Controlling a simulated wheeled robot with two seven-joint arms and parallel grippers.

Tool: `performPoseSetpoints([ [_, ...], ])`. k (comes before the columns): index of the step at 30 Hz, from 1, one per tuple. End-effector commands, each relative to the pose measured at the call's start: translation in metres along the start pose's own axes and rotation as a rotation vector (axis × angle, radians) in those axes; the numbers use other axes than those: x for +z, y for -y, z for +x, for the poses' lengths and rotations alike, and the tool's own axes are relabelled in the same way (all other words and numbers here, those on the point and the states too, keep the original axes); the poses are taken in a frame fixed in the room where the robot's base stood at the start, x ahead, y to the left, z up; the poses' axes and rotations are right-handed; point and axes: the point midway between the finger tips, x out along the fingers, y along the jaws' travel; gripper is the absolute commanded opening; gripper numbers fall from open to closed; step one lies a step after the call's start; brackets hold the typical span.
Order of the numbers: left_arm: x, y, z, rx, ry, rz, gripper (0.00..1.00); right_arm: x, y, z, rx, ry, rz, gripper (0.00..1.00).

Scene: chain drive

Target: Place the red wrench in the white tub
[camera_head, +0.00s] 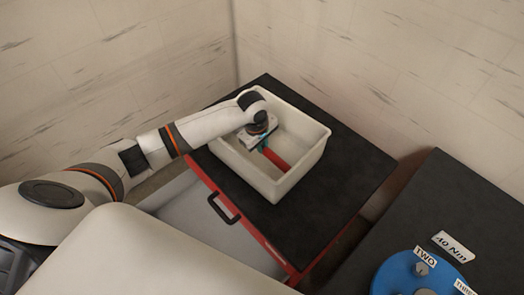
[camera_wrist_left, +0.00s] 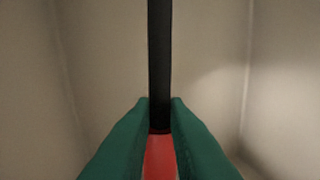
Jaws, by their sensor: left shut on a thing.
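The white tub (camera_head: 308,157) stands on a black-topped red cabinet. My left gripper (camera_head: 262,149) is inside the tub's opening, seen from above. It is shut on the red wrench (camera_head: 275,159), whose red part shows below and to the right of the gripper in the head view. In the left wrist view the green fingertips (camera_wrist_left: 160,115) close on both sides of the wrench, with its red part (camera_wrist_left: 160,158) near and a dark shaft (camera_wrist_left: 159,60) beyond. Pale tub walls fill the background there. I cannot tell whether the wrench touches the tub floor. My right gripper is not seen.
The black cabinet top (camera_head: 345,185) is bare around the tub, with a dark drawer handle (camera_head: 224,207) at its front. To the right, another dark surface (camera_head: 450,200) bears a blue round part (camera_head: 400,275) and labels. Walls rise behind.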

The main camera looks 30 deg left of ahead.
Motion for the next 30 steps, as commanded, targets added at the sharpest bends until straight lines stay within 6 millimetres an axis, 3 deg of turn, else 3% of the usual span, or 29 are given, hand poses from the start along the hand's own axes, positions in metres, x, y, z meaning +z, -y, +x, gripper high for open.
performPoseSetpoints([
  [12,-0.001,-0.007,0.041,-0.003,0.001,0.000,0.00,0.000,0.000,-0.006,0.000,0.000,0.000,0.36],
  [23,-0.001,-0.008,0.045,-0.003,0.000,0.000,0.00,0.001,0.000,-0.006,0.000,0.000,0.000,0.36],
  [24,-0.001,-0.009,0.046,-0.001,0.000,0.000,0.19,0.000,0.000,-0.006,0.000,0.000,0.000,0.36],
  [27,-0.001,-0.009,0.046,-0.001,0.000,0.000,0.35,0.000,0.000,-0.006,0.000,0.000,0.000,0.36],
  [30,-0.001,-0.009,0.046,-0.001,0.001,0.000,0.36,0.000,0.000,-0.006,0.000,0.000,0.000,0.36],
])
